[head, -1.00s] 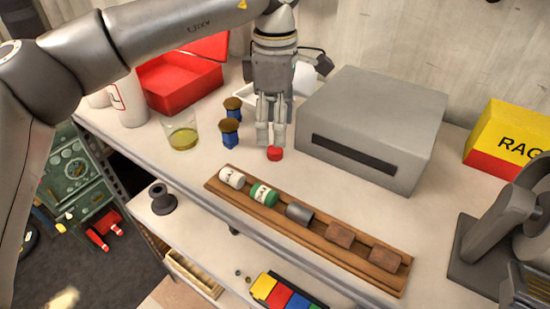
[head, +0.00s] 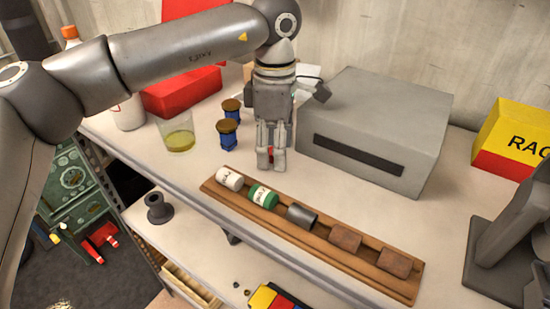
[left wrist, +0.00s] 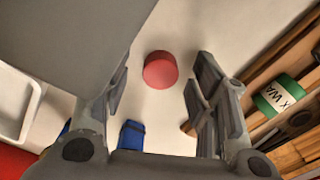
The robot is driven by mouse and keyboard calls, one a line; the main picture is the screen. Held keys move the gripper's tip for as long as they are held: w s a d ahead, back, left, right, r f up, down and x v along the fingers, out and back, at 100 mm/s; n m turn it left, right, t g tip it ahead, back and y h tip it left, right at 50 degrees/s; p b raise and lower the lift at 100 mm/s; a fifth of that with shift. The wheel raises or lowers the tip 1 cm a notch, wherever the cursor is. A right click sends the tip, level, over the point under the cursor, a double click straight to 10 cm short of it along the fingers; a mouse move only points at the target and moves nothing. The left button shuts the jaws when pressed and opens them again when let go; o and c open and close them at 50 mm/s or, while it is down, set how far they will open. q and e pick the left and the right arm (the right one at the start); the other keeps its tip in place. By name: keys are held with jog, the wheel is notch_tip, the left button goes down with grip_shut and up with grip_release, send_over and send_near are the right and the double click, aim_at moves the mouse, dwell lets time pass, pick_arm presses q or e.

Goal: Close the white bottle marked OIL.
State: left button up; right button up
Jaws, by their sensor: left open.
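A white bottle (head: 129,113) with a red mark stands on the bench at the left of the head view. My left arm hides its upper part, and I cannot read its label or see its mouth. A small round red cap (left wrist: 160,70) lies on the bench in the left wrist view. In the head view it shows only as a bit of red (head: 271,153) behind the fingers. My left gripper (head: 271,165) points down at the cap, and it also shows in the left wrist view (left wrist: 162,80). It is open, with the cap between and beyond its fingertips. My right gripper is not in view.
A wooden rack (head: 212,187) of small cylinders, one green, lies in front of the gripper. A grey box (head: 385,110) stands close to its right. Two blue spools (head: 228,140), a glass (head: 178,136) and a red box (head: 185,92) stand left.

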pick_arm(q)
jog(key=c, duration=0.8)
jog(key=shift+r, duration=0.1)
jog(key=shift+r+p, duration=0.65)
jog(key=shift+r, duration=0.1)
notch_tip(320, 180, up, 2)
jog(key=shift+s+r+p, duration=0.1)
jog(key=shift+p, duration=0.65)
jog(key=s+r, duration=0.3)
jog(key=s, duration=0.1)
jog(key=s+a+r+b, duration=0.1)
jog(key=s+r, duration=0.2)
jog(key=s, duration=0.2)
jog(key=s+a+r, duration=0.1)
jog(key=s+r, duration=0.2)
jog(key=s, duration=0.1)
jog(key=shift+s+a+r, duration=0.1)
jog(key=shift+s+a, duration=0.05)
jog(key=shift+s, duration=0.2)
